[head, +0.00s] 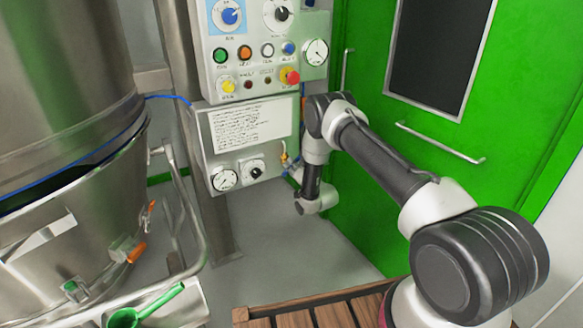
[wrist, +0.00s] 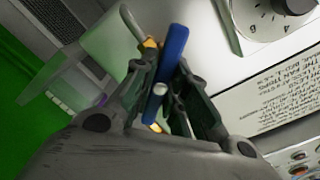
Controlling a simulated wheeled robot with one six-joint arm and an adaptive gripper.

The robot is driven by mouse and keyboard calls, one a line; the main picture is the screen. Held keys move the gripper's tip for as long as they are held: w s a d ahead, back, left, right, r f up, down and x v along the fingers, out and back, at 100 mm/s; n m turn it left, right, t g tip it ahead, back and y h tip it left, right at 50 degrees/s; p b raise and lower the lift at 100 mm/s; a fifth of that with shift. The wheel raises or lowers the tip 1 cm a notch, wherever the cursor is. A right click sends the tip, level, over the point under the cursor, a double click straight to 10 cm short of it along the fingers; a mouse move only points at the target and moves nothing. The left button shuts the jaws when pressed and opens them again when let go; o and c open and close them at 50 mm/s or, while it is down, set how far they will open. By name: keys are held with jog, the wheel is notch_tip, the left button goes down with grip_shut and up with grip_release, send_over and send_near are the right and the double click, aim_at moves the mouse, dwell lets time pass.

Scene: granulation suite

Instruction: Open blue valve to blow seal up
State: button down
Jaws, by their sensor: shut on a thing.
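The blue valve handle (wrist: 172,52) is a long flat bar in the wrist view. It lies between the fingers of my gripper (wrist: 163,82), which are shut on it. A bit of brass valve body (wrist: 150,43) and a bent grey pipe show behind the handle. In the head view, the brass valve (head: 284,157) sits at the lower right of the control panel. My gripper there is small and mostly hidden by my wrist, beside the valve. The seal itself cannot be made out clearly.
The control panel (head: 258,82) carries knobs, buttons, gauges and a printed text plate (head: 250,128). A large steel vessel (head: 60,85) with a rail stands at left. A green door (head: 372,80) is behind my arm. A green scoop (head: 128,318) and slatted wood (head: 300,316) are in front.

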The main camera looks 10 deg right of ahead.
jog(key=n, duration=0.5)
jog(key=shift+n, duration=0.3)
jog(key=shift+f+n, duration=0.1)
jog(key=shift+n, duration=2.1)
jog(key=c, duration=1.4)
grip_release()
jog(key=shift+o, duration=0.2)
jog(key=v, duration=1.2)
